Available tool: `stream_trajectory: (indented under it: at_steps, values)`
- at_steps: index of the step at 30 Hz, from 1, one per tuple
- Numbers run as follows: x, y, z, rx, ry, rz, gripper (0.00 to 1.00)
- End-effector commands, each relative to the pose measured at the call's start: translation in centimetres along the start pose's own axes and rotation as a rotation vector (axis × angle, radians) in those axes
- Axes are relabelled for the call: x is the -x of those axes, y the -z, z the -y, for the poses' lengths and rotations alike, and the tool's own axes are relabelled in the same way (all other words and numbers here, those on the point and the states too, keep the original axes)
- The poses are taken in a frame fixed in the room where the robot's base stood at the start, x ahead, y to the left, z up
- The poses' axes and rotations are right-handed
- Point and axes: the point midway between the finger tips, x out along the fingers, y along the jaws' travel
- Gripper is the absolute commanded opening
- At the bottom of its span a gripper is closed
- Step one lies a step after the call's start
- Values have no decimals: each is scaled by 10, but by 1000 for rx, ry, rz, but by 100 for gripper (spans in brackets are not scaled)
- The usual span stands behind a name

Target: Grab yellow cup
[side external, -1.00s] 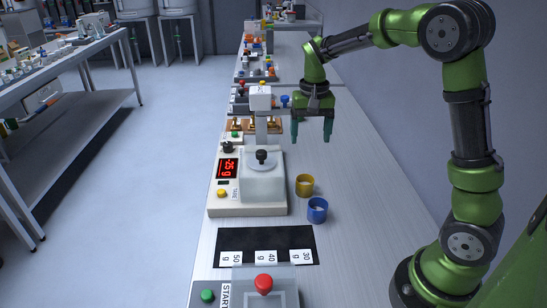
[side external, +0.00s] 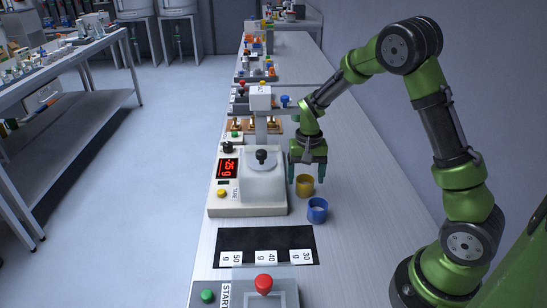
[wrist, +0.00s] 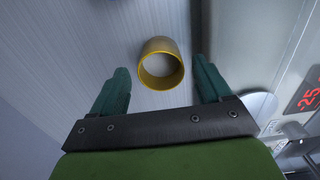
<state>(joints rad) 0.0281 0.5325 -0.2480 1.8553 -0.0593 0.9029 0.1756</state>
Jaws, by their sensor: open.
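The yellow cup (side external: 305,185) stands upright on the bench, to the right of the scale, just behind the blue cup (side external: 317,209). My gripper (side external: 307,176) points down with its fingers apart, close to the yellow cup. In the side view I cannot tell the exact gap between them. In the wrist view the yellow cup (wrist: 161,65) shows its open rim between and beyond the two teal fingertips of my gripper (wrist: 163,78). The fingers appear clear of the cup and hold nothing.
A black mat (side external: 265,240) with weight labels and a control box (side external: 245,290) with a red knob lie nearer the camera. The bench right of the cups is clear.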

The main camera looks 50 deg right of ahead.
Motion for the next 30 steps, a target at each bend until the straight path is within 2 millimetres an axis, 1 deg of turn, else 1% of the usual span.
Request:
stream_trajectory:
  at_steps: [1, 3, 6, 14, 17, 25, 26, 30]
  values:
    - [-9, -1, 1, -1, -3, 4, 78]
    - [-19, -1, 1, -1, -3, 4, 78]
    - [-28, -1, 1, -2, -1, 3, 78]
    - [-30, -1, 1, -1, 0, 0, 78]
    - [-30, -1, 1, -1, 0, 0, 64]
    - [-30, -1, 1, 0, 0, 0, 22]
    - [-29, 0, 2, 0, 1, 0, 21]
    - [-29, 0, 2, 0, 1, 0, 21]
